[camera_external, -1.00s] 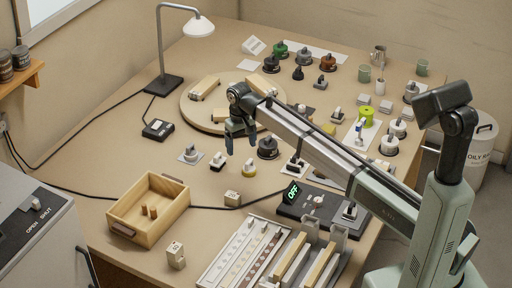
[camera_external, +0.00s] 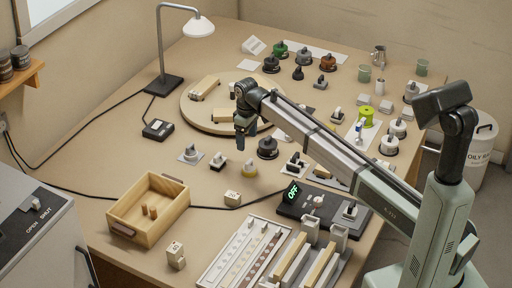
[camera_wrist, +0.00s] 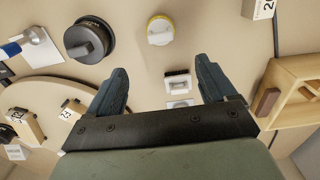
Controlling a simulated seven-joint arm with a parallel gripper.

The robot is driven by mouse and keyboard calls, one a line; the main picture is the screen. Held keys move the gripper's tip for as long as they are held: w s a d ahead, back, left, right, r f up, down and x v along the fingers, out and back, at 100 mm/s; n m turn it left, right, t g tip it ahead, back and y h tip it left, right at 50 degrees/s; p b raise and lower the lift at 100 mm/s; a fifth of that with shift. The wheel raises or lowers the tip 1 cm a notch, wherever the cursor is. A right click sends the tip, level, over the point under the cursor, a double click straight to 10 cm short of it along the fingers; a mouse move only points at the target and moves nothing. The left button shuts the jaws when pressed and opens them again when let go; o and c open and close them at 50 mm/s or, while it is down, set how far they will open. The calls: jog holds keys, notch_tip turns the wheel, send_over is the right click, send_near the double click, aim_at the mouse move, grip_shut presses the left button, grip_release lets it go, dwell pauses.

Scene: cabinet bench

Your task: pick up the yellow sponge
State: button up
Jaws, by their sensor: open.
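My gripper (camera_external: 246,136) hangs over the middle of the bench, between the round turntable and the knobs in front of it. In the wrist view its two dark fingers (camera_wrist: 162,72) are spread apart with nothing between them. I cannot make out a yellow sponge in either current view. A yellowish block showed behind my arm earlier; that spot is now covered by the arm. A round yellow-based knob with a pale handle (camera_external: 249,168) stands in front of my gripper; it also shows beyond the fingertips in the wrist view (camera_wrist: 160,38).
A black round knob (camera_external: 267,148) stands close beside my gripper. The wooden turntable (camera_external: 190,113) carries blocks behind it. An open wooden box (camera_external: 126,214) and a numbered block (camera_external: 232,198) stand in front. A lamp (camera_external: 198,27) rises at the back left.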

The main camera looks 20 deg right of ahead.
aim_at(248, 161)
notch_tip(248, 161, down, 7)
jog(key=shift+f, duration=0.15)
jog(key=shift+s+f, duration=0.15)
jog(key=shift+f, duration=1.2)
jog(key=shift+s+f, duration=0.1)
jog(key=shift+f, duration=1.2)
jog(key=shift+c, duration=0.2)
jog(key=c, duration=1.1)
